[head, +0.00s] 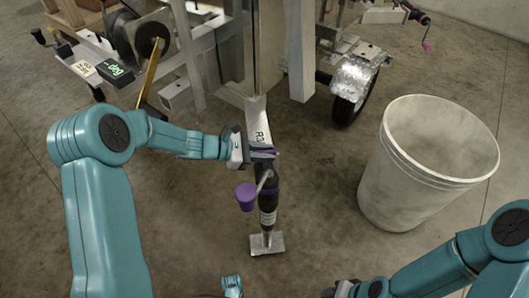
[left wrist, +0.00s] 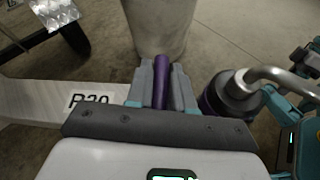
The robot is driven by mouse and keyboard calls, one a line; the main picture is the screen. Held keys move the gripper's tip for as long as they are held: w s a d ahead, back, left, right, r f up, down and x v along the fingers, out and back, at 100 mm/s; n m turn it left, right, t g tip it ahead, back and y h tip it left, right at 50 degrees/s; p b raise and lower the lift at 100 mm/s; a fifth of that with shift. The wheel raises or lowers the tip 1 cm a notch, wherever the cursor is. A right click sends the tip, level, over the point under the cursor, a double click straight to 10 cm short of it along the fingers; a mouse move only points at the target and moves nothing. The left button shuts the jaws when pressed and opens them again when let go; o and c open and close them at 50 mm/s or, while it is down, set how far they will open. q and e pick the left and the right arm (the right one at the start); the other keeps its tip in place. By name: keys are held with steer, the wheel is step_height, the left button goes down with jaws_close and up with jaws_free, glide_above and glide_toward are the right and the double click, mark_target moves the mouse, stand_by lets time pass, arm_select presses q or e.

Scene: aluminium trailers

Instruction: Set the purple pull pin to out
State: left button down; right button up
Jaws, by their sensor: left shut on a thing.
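The purple pull pin (left wrist: 162,78) shows as a purple rod between the two fingers of my left gripper (left wrist: 162,88) in the left wrist view. The fingers are shut on it. In the head view my left gripper (head: 264,153) is at the upper part of the trailer jack (head: 267,205), beside the trailer tongue (head: 257,118). The pin is mostly hidden there by the fingers. Whether the pin sits in or out cannot be told. My right arm shows at the lower right, and its gripper end is cut off at the bottom edge.
The jack's crank has a purple knob (head: 246,197) just below my left gripper. The jack stands on a metal foot (head: 267,243). A whitish bucket (head: 420,165) stands to the right, with a trailer wheel (head: 355,92) behind. A winch (head: 140,38) is at the upper left.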

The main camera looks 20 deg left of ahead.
arm_select(q)
steer(key=c, duration=1.1)
jaws_free()
steer(key=shift+r, duration=0.3)
steer(key=shift+f, duration=0.1)
steer(key=p+v, duration=0.4)
steer(key=v, duration=1.2)
steer(key=shift+a+p, duration=0.15)
steer(key=shift+p, duration=0.2)
steer(key=shift+s, duration=0.15)
